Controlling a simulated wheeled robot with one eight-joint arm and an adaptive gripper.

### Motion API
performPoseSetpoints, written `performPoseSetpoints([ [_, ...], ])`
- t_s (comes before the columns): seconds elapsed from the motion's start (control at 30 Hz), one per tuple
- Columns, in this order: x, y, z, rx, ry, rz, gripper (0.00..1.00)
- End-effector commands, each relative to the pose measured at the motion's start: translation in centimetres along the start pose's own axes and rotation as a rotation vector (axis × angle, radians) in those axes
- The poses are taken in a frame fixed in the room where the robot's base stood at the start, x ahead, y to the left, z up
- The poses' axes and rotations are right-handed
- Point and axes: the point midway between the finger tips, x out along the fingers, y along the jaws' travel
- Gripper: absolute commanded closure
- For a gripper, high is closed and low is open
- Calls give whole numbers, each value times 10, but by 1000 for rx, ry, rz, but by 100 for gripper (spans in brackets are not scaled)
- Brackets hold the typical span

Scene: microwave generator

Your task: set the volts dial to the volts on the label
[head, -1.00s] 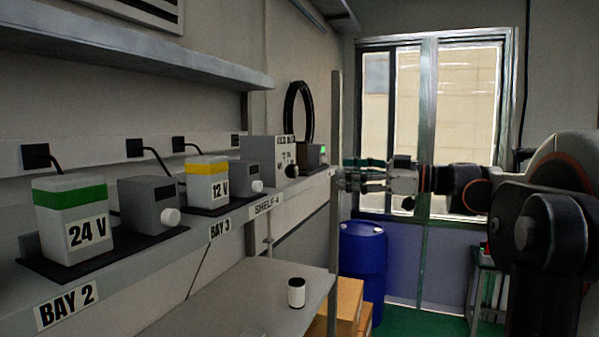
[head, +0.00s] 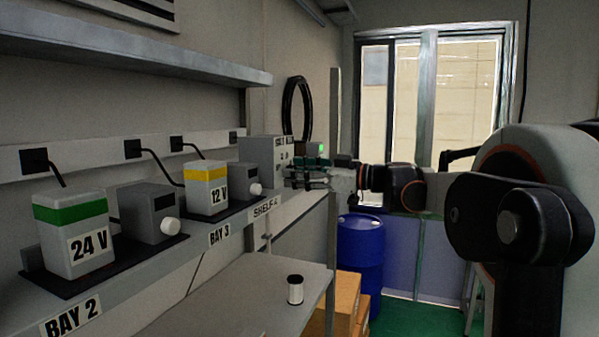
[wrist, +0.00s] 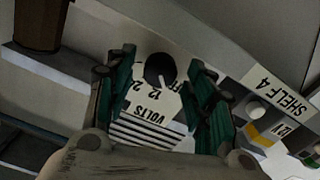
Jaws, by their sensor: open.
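The volts dial (wrist: 160,68) is a dark round knob with a white pointer, on a pale panel marked OFF, 12, 24 and VOLTS. Its pointer lies toward the side between 12 and OFF; the exact setting is unclear. My gripper (wrist: 163,60) is open, its green-padded fingers on either side of the dial; contact is unclear. In the head view my gripper (head: 305,172) is in front of the grey box (head: 260,153) above the SHELF 4 label (head: 266,208) and hides the dial. Labels read 24 V (head: 89,244) in bay 2 and 12 V (head: 219,196) in bay 3.
Grey units with white knobs stand in bay 2 (head: 150,210) and bay 3 (head: 241,178). A green light (head: 321,148) shows just behind my gripper. A lower table (head: 235,290) bears a small white jar (head: 295,291). A blue barrel (head: 361,255) and cardboard boxes stand below.

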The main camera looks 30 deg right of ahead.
Motion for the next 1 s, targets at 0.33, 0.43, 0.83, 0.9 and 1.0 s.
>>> performPoseSetpoints([
  [0.33, 0, 0, 0, 0, 0, 0, 95],
  [0.43, 0, 0, 0, 0, 0, 0, 95],
  [0.83, 0, 1, 1, 281, 1, 0, 95],
  [0.9, 0, 1, 1, 333, 1, 0, 95],
  [1.0, 0, 2, 0, 379, 2, 0, 95],
])
